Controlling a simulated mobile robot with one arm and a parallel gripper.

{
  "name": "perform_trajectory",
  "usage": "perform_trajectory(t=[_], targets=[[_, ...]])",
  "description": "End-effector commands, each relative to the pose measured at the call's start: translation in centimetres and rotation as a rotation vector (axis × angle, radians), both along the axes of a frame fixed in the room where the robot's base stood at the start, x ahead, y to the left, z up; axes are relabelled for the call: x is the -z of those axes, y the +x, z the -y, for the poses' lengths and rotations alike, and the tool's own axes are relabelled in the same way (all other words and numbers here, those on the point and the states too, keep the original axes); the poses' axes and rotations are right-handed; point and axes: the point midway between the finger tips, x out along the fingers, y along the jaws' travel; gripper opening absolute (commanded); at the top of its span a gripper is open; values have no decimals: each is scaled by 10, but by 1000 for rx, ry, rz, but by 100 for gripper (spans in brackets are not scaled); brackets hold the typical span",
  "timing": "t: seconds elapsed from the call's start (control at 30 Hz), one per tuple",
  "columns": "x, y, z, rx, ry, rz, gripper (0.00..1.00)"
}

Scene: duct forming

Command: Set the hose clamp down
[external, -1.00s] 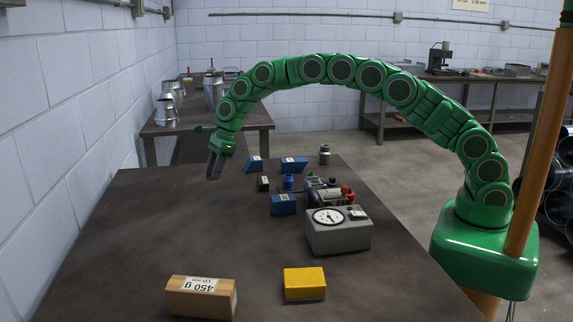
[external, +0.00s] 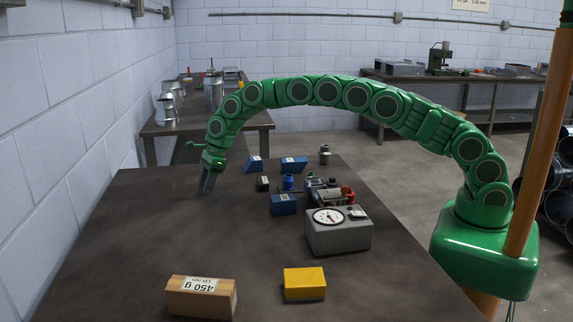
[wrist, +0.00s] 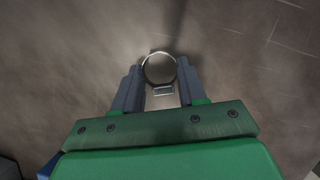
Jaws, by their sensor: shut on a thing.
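The hose clamp (wrist: 163,91) shows in the wrist view as a thin metal ring with a small screw housing on its near side. My gripper (wrist: 158,84) is shut on it, with a grey finger at each side of the ring. In the external view my gripper (external: 204,187) points down over the far left part of the dark table (external: 150,235), with its fingertips low, near the tabletop. The clamp is too small to make out there. I cannot tell whether it touches the table.
Right of my gripper are several blue blocks (external: 283,205) and a grey dial gauge box (external: 338,236). A cardboard box marked 450 g (external: 201,297) and a yellow block (external: 304,284) lie at the front. The table's left and middle are clear.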

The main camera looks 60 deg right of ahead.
Motion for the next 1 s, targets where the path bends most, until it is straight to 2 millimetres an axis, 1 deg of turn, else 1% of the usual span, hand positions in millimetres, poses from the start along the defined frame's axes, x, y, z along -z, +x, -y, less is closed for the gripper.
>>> perform_trajectory(t=[0.03, 0.13, 0.53, 0.57, 0.7, 1.0], targets=[[7, 0, 0, 1, -1, -2, 8], [15, 0, 0, 1, -1, -1, 8], [18, 0, 0, 0, 0, 1, 8], [18, 0, 0, 0, 0, 1, 46], [17, 0, 0, 0, 0, 1, 67], [17, 0, 0, 0, 0, 1, 67]])
